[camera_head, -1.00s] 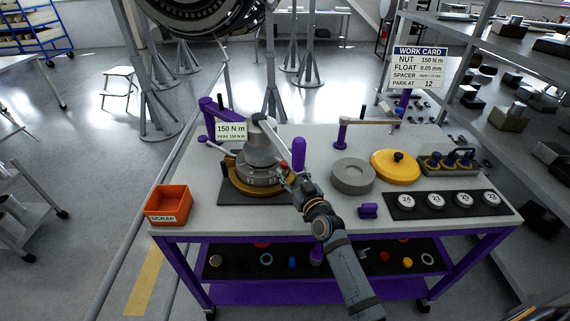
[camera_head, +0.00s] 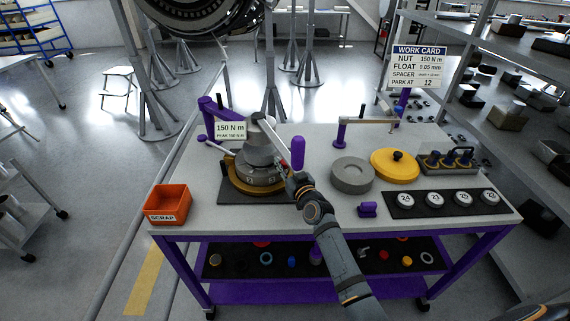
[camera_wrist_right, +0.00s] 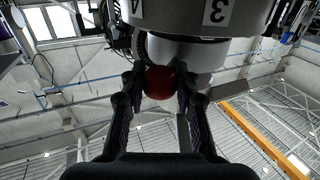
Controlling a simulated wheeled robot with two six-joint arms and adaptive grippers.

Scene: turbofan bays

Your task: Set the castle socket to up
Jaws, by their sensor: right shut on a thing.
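My right gripper (camera_head: 288,178) is at the right side of the fixture. In the right wrist view its fingers are shut on a red ball knob (camera_wrist_right: 160,82) just below the drum. How the knob joins the socket is hidden. My left gripper is not in view.
A readout (camera_head: 230,131) shows 150 N m. An orange scrap bin (camera_head: 168,203) stands at the left table corner. A grey ring (camera_head: 352,176), a yellow lid (camera_head: 395,165) and a black strip with numbered discs (camera_head: 445,203) lie to the right.

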